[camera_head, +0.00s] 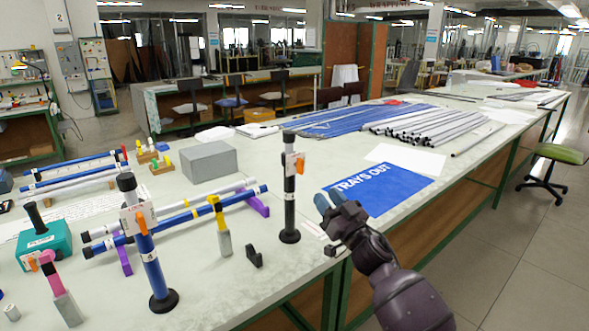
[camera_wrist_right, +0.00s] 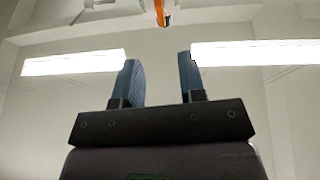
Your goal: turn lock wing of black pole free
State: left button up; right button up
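The black pole (camera_head: 289,205) stands upright on a round black foot on the bench. Near its top is a white collar with an orange lock wing (camera_head: 299,165) on its right side. My right gripper (camera_head: 328,200) is to the right of the pole and lower than the wing, apart from both. In the right wrist view its blue fingers (camera_wrist_right: 158,75) are spread with nothing between them. An orange piece (camera_wrist_right: 160,12), probably the wing, shows at the top edge there, beyond the fingertips. My left gripper is not in view.
A blue pole (camera_head: 152,268) with its own orange wing stands at front left. A blue "TRAYS OUT" mat (camera_head: 385,190) lies behind my right gripper. Rods (camera_head: 430,125) cover the far bench.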

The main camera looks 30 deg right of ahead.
aim_at(302, 168)
jog(key=x, duration=1)
jog(key=shift+w+a, duration=0.1)
jog(key=shift+w, duration=0.35)
grip_shut()
